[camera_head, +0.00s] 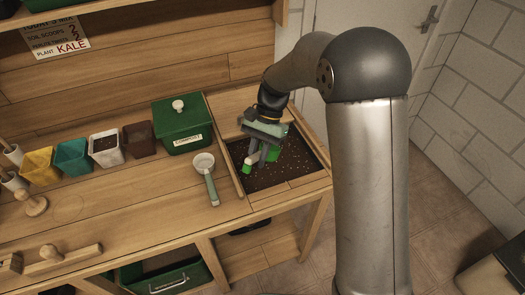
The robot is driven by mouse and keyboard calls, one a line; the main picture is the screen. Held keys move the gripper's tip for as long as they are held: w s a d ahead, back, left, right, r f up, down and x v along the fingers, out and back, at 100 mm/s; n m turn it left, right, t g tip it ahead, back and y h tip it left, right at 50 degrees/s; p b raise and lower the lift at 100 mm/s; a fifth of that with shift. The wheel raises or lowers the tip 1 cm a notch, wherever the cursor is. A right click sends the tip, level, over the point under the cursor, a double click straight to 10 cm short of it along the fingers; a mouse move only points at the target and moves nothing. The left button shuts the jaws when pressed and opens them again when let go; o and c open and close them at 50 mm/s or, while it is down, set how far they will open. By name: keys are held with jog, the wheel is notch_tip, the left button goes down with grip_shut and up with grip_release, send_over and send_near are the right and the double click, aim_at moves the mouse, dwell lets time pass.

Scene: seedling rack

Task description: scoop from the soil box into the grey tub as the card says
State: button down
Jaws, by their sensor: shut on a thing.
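The soil box (312,177) is a wood-framed bin of dark, speckled soil, sunk into the bench at right. My gripper (262,156) is low over the soil, shut on a small tool with green and white parts (247,167). The fingers hide much of this tool, and I cannot tell whether it touches the soil. The card (60,37) hangs on the back wall; it reads "TODAY'S MIX", "SOIL SCOOPS" with a figure like 2, a third unclear line, and "PLANT KALE". A pale grey-white pot (106,158) with dark contents stands among coloured pots; I cannot tell if it is the grey tub.
A ladle-like cup with a green handle (211,190) lies just left of the box. A lidded green bin (183,139) stands behind it. Yellow (40,172), teal (72,158) and brown (140,142) pots line the back. The front middle of the bench is clear.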

aim_at(275, 151)
jog(key=w+d+f+g+b, duration=0.1)
jog(key=w+d+f+b, duration=0.2)
jog(key=w+f+b, duration=0.45)
jog(key=shift+s+a+r+t+h+b, duration=0.2)
jog(key=shift+s+r+t+h, duration=0.1)
jog(key=shift+s+t, duration=0.45)
jog(key=shift+s+a+r+t+h+b, duration=0.15)
jog(key=shift+s+a+r+t+h, duration=0.15)
jog(key=shift+s+t, duration=0.5)
jog(key=shift+s+a+r+t+h+b, duration=0.2)
jog(key=shift+s+r+t+h, duration=0.1)
jog(key=shift+s+t, duration=0.45)
jog(key=shift+t+h, duration=0.4)
jog(key=shift+t, duration=0.5)
jog(key=shift+s+a+r+p, duration=0.1)
jog(key=shift+s+r+p, duration=0.1)
jog(key=shift+r, duration=0.55)
jog(key=shift+s+a+r+p, duration=0.15)
jog(key=shift+s+r+p, duration=0.1)
jog(key=shift+r, duration=0.45)
jog(key=shift+s+a+r+p, duration=0.1)
jog(key=shift+s+r+p, duration=0.1)
jog(key=shift+r, duration=0.55)
